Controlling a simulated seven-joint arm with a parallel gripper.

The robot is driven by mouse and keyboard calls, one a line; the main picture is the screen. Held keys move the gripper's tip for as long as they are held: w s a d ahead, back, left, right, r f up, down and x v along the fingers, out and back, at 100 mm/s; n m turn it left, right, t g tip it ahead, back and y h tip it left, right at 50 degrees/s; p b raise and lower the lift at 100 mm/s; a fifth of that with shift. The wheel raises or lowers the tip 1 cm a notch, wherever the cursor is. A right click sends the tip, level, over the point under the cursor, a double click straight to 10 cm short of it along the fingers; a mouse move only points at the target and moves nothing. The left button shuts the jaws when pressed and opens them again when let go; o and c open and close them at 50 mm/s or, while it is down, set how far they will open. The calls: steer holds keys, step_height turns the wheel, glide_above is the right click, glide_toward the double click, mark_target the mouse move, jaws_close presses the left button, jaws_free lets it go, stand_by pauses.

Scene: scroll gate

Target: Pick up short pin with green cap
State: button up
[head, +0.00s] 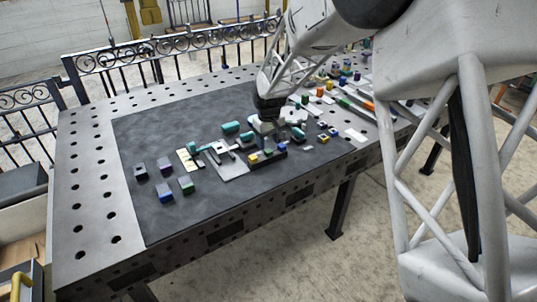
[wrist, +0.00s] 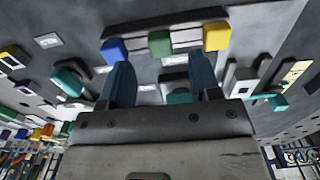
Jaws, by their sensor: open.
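A green cap (wrist: 160,43) shows in the wrist view in the middle of a row of three, with a blue cap (wrist: 114,50) to its left and a yellow cap (wrist: 217,36) to its right. The row sits along a dark holder (wrist: 165,20). In the head view the green cap (head: 268,153) is small on the dark holder, and its pin cannot be made out. My gripper (wrist: 161,63) is open and empty. Its two blue fingers are apart, with the green cap between their lines in the picture, just beyond the tips.
Several small coloured blocks stand around on the dark mat (head: 150,215). One dark block with a green top (head: 186,184) stands at the left. A light grey plate (head: 232,170) lies beside the holder. The mat's front left is clear.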

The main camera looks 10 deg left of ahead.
mark_target(268, 150)
steer(key=shift+a+f, duration=0.1)
steer(key=shift+f, duration=2)
steer(key=shift+c, duration=0.3)
steer(key=c, duration=1)
steer(key=shift+r, duration=0.1)
steer(key=shift+w+r, duration=0.1)
steer(key=shift+r, duration=0.6)
step_height(268, 150, up, 2)
steer(key=shift+r, duration=0.1)
steer(key=s+d, duration=0.3)
steer(key=s, duration=0.4)
steer(key=s+d+r, duration=0.1)
steer(key=s+d, duration=0.3)
steer(key=s, duration=0.3)
steer(key=shift+s+r, duration=0.15)
steer(key=shift+s, duration=0.1)
